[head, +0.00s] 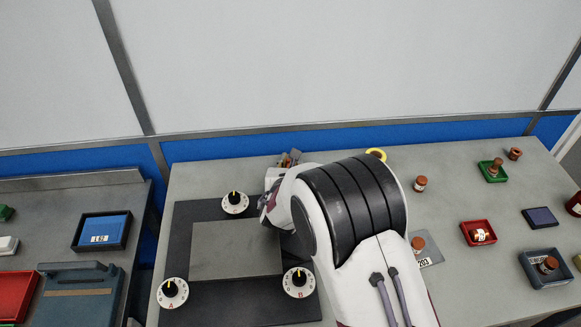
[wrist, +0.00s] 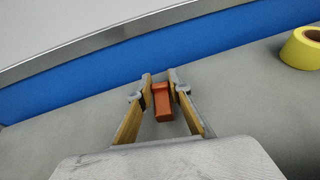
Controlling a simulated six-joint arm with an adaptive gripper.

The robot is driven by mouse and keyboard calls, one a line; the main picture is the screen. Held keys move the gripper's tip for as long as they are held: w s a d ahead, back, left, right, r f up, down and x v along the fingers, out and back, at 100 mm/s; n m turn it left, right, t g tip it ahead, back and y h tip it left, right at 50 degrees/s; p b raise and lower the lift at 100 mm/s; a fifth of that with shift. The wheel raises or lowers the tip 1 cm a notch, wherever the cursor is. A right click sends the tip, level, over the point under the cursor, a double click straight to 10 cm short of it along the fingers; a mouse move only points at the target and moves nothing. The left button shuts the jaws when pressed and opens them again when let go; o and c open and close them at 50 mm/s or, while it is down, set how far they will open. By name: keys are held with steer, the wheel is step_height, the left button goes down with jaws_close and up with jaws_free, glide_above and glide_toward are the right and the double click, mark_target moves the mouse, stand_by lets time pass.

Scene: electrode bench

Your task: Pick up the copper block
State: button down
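The copper block (wrist: 163,105) is a small orange-brown block. In the wrist view it sits between the two fingertips of my gripper (wrist: 161,84), its far end spanning the narrow gap from one tip to the other. My gripper appears shut on it. In the head view my gripper (head: 289,159) points away toward the back edge of the bench, with a bit of orange-brown showing at the tips; my arm hides much of the area around it. I cannot tell whether the block touches the bench top.
A yellow tape roll (wrist: 303,48) lies to the right. A dark plate with several dials (head: 235,202) is left of my arm. Red (head: 466,237) and green (head: 485,177) trays and several copper pieces stand on the right. A blue wall strip (wrist: 110,73) borders the bench's back.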

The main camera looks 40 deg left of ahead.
steer(key=shift+r, duration=0.2)
step_height(320, 180, up, 18)
steer(key=shift+f, duration=0.15)
stand_by(0.8)
